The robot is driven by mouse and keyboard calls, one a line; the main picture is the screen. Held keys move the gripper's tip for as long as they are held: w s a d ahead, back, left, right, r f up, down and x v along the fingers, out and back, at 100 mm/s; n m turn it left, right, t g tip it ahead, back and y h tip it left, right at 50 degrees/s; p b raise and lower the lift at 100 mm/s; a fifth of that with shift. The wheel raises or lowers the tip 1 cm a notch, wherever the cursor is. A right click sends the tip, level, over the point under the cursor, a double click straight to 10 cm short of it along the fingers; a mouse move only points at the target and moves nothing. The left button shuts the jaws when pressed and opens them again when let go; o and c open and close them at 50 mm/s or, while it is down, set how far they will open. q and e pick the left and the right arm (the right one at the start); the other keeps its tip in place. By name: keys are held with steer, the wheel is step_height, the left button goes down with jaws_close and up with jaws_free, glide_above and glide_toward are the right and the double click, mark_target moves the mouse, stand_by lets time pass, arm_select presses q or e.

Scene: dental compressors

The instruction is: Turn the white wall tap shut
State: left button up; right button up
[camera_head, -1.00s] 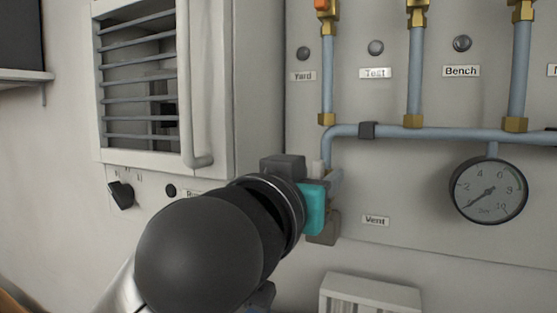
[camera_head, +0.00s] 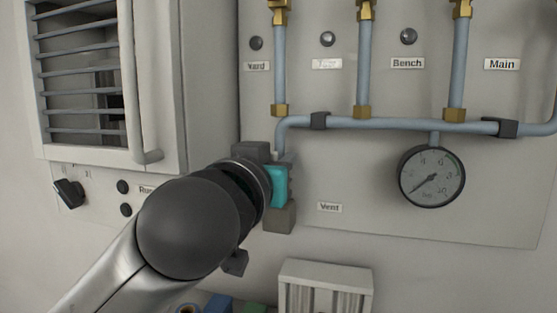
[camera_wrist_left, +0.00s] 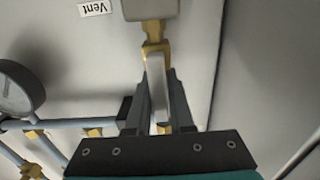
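The white wall tap's lever (camera_wrist_left: 157,85) shows in the left wrist view, with brass fittings behind it and a grey block at the top of the picture. My left gripper (camera_wrist_left: 160,80) has one dark finger on each side of the lever, with no clear gap between the fingers and it. In the head view my left gripper (camera_head: 284,186) is at the wall panel, left of the "Vent" label (camera_head: 329,207) and below the left end of the blue pipe. My arm and gripper hide the tap there. My right gripper is not in view.
A round gauge (camera_head: 431,177) sits to the right, its needle pointing lower left. Blue pipes (camera_head: 400,124) with brass fittings run above. A louvred cabinet (camera_head: 160,80) stands close on the left. A white ribbed unit (camera_head: 325,272) is below the panel.

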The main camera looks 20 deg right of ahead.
arm_select(q)
jaws_close()
steer(key=shift+d+m, duration=0.1)
steer(key=shift+m, duration=0.2)
steer(key=m, duration=0.2)
steer(key=m+p, duration=0.1)
steer(key=shift+s+d+m, duration=0.3)
steer(key=shift+s+d, duration=0.05)
steer(key=shift+d, duration=0.05)
steer(key=m, duration=0.3)
steer(key=d+m+p, duration=0.1)
steer(key=shift+s+f, duration=0.3)
steer(key=shift+f, duration=0.1)
steer(key=m, duration=0.3)
steer(key=f+m, duration=0.1)
steer(key=m, duration=0.1)
steer(key=shift+s+d+p, duration=0.2)
steer(key=shift+d+p, duration=0.05)
steer(key=shift+p, duration=0.1)
steer(key=m, duration=0.2)
steer(key=f+m, duration=0.1)
steer(key=m, duration=0.1)
steer(key=shift+s+d+f+m, duration=0.1)
steer(key=shift+d+f+m, duration=0.1)
steer(key=shift+m, duration=0.1)
steer(key=shift+f, duration=0.1)
steer(key=shift+o, duration=2.4)
jaws_free()
